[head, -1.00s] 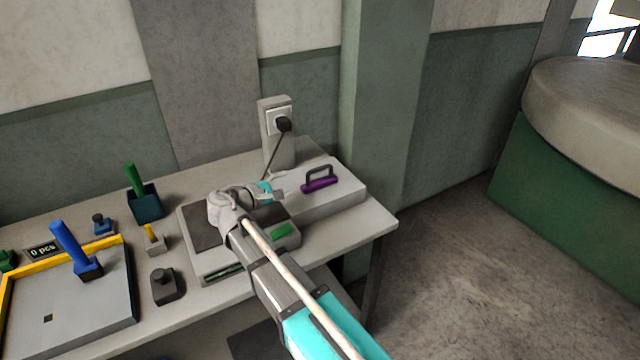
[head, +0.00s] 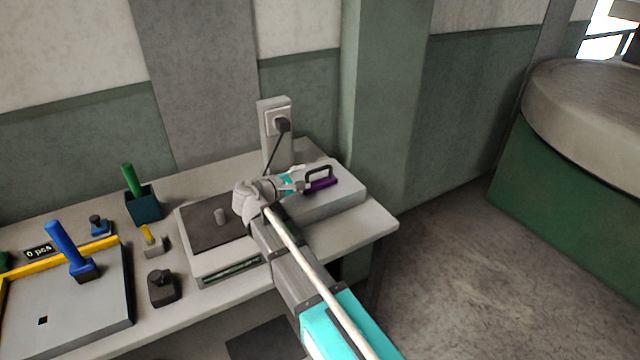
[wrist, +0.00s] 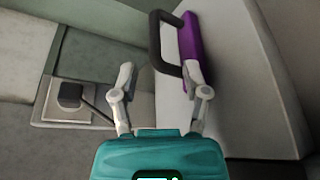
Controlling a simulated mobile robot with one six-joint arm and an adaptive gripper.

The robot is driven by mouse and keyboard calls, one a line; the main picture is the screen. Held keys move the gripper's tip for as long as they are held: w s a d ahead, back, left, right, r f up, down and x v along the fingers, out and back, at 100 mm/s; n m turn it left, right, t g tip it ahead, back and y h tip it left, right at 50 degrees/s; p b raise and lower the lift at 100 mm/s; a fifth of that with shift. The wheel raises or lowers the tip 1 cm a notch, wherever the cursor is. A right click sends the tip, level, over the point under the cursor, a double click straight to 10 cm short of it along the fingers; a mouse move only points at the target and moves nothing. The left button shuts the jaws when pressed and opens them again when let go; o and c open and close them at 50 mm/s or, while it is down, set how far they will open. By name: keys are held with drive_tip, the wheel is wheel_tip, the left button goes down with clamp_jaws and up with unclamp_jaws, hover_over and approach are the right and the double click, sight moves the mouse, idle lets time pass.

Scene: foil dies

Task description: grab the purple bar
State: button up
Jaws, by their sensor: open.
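The purple bar (head: 323,184) has a dark handle (head: 318,170) and lies on the raised grey box (head: 345,196) at the right of the table. In the wrist view, the purple bar (wrist: 191,48) is at upper centre with its dark handle (wrist: 157,42) to its left. My gripper (head: 302,182) is open beside the bar's left end in the head view. In the wrist view, one finger of my gripper (wrist: 160,78) overlaps the bar's lower end; the other is left of the handle. I cannot tell whether they touch.
A socket post (head: 268,115) with a plug and cord stands behind the box. A dark plate (head: 205,238) with a small grey peg lies left of my arm. Blue, green and yellow handled tools stand farther left. The floor at right is clear.

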sight(311, 172)
drive_tip(key=shift+w+d+f, duration=0.15)
drive_tip(key=shift+w+d, duration=0.3)
drive_tip(key=shift+w, duration=0.05)
drive_tip(key=shift+r+b+x, duration=0.15)
drive_tip(key=shift+x, duration=1.15)
drive_tip(key=shift+r+b+x, duration=0.15)
drive_tip(key=shift+x, duration=1.2)
drive_tip(key=shift+c, duration=0.3)
clamp_jaws()
